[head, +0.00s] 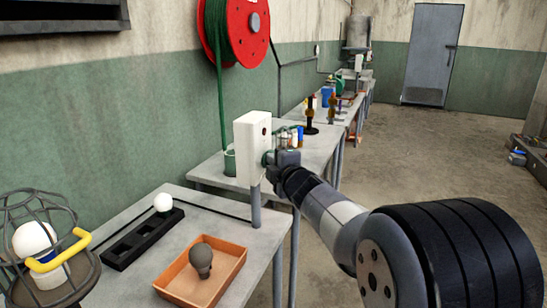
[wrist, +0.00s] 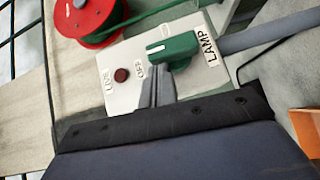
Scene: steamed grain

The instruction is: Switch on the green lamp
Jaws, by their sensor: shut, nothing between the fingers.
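A white switch box (head: 252,150) stands on a grey post at the table's edge. In the wrist view the box (wrist: 120,95) carries the labels LIVE, OFF and LAMP and a dark red round button or light. A green lever (wrist: 172,50) with a white mark sits between OFF and LAMP, its marked end on the OFF side. My gripper (head: 277,158) is at the box's right face. In the wrist view the closed fingers (wrist: 157,84) are just below the lever, holding nothing; I cannot tell whether they touch it. No lamp that is clearly green is in view.
A caged lamp (head: 38,242) with a yellow handle stands at left. An orange tray (head: 232,262) with a dark grey bulb-shaped object and a black rack (head: 140,242) with a white ball lie on the near table. A red cable reel (head: 238,30) hangs above. Open floor lies right.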

